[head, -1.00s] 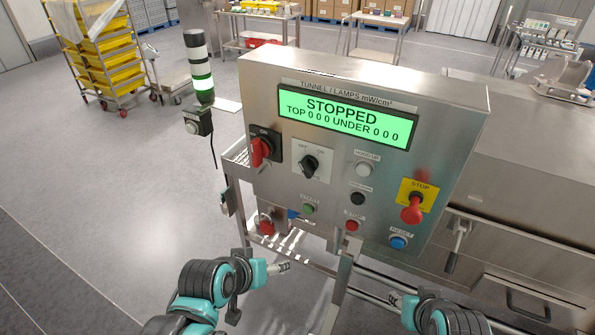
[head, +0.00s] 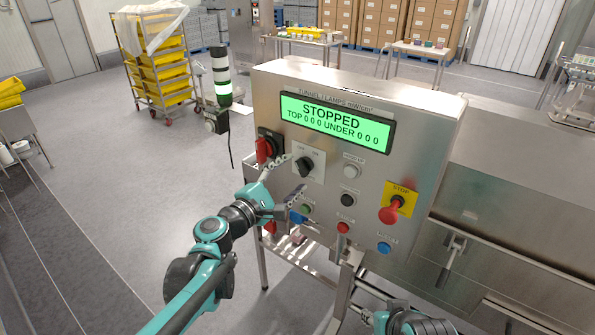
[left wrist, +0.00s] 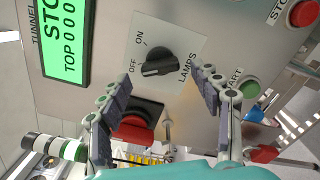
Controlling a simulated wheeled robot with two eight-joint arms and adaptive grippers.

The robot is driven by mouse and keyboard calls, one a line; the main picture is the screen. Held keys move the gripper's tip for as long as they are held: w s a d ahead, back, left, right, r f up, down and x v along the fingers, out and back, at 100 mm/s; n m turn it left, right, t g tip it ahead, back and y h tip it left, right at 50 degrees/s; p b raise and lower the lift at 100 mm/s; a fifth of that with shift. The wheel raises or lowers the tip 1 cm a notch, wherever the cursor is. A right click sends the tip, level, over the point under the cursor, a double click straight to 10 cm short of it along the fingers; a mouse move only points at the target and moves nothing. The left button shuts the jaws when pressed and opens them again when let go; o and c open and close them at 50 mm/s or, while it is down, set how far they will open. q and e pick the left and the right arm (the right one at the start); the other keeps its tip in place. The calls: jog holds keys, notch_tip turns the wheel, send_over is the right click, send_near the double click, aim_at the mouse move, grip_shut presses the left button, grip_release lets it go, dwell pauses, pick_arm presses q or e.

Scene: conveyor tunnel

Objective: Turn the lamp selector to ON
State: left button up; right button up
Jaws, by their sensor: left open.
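The lamp selector is a black knob (head: 306,166) on a pale plate on the steel control panel (head: 420,150). In the left wrist view the knob (left wrist: 160,65) shows close up, with OFF, ON and LAMPS printed around it. Its bar lies toward the OFF label. My left gripper (head: 293,175) is open just in front of the panel, beside and slightly below the knob. In the left wrist view its two fingers (left wrist: 162,98) are spread, with the knob beyond the gap and nothing between them. My right gripper is low at the bottom edge, its jaws unclear.
A red rotary switch (head: 264,149) sits just left of the selector and close to my left fingers. Push buttons, a red STOP button (head: 391,212) and a green display (head: 335,122) reading STOPPED share the panel. A signal lamp (head: 221,75) stands left.

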aim_at(299, 170)
pick_arm(q)
jog(key=shift+x, duration=1.9)
jog(key=shift+s+d, duration=0.1)
jog(key=shift+c, duration=0.3)
jog(key=c, duration=1.1)
jog(key=shift+m, duration=0.3)
jog(key=m, duration=1.1)
jog(key=shift+m, duration=0.3)
